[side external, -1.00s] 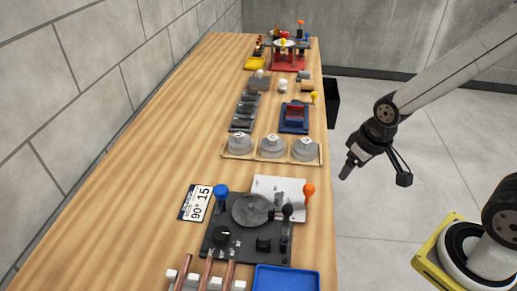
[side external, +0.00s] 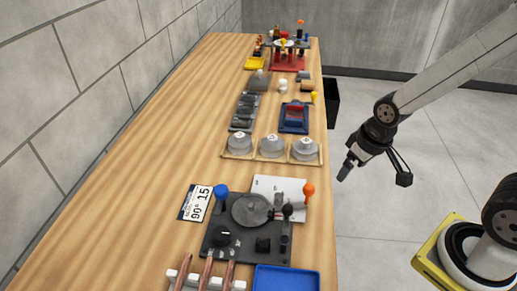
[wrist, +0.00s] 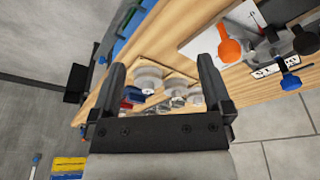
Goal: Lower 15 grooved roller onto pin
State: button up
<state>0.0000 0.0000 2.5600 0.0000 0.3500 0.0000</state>
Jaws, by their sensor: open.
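Three grey rollers sit side by side in a wooden tray in the side external view: a left one (side external: 240,144), a middle one (side external: 271,146) and a right one (side external: 305,148). Their markings are too small to read. The dark bending fixture (side external: 217,241) stands nearer the camera, with a round grey disc (side external: 250,209) on it. I cannot make out a separate pin. A card (side external: 196,203) beside it reads "90° 15". My gripper (side external: 345,172) is right of the table edge, apart from the rollers. In the wrist view my gripper (wrist: 163,75) is open and empty, with the tray (wrist: 190,73) visible beyond the fingers.
The fixture carries a blue knob (side external: 221,191) and an orange knob (side external: 309,188). Copper tubes (side external: 207,272) lie on a white rack by a blue tray (side external: 286,280). A blue fixture (side external: 294,117) and a dark bin (side external: 331,102) lie beyond the rollers. Bare wood runs along the left.

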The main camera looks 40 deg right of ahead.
jog(key=m+g+y, duration=0.2)
jog(key=m+g, duration=0.1)
jog(key=m, duration=1.5)
send_over(272, 137)
jog(key=shift+s+d+f, duration=0.1)
jog(key=shift+d+f, duration=0.1)
jog(key=shift+f, duration=0.3)
jog(key=shift+s+d+f, duration=0.1)
jog(key=shift+d+f, duration=0.05)
jog(key=shift+f, duration=0.3)
jog(key=shift+w+a+f, duration=0.1)
jog(key=shift+a+f, duration=0.05)
jog(key=shift+f, duration=1.15)
jog(key=shift+s+a+f, duration=0.1)
jog(key=shift+a+f, duration=0.1)
jog(key=shift+f, duration=1.1)
jog(key=shift+w+a+f, duration=0.1)
jog(key=shift+a+f, duration=0.05)
jog(key=shift+f, duration=1.15)
jog(key=c, duration=1.2)
jog(key=shift+r, duration=0.2)
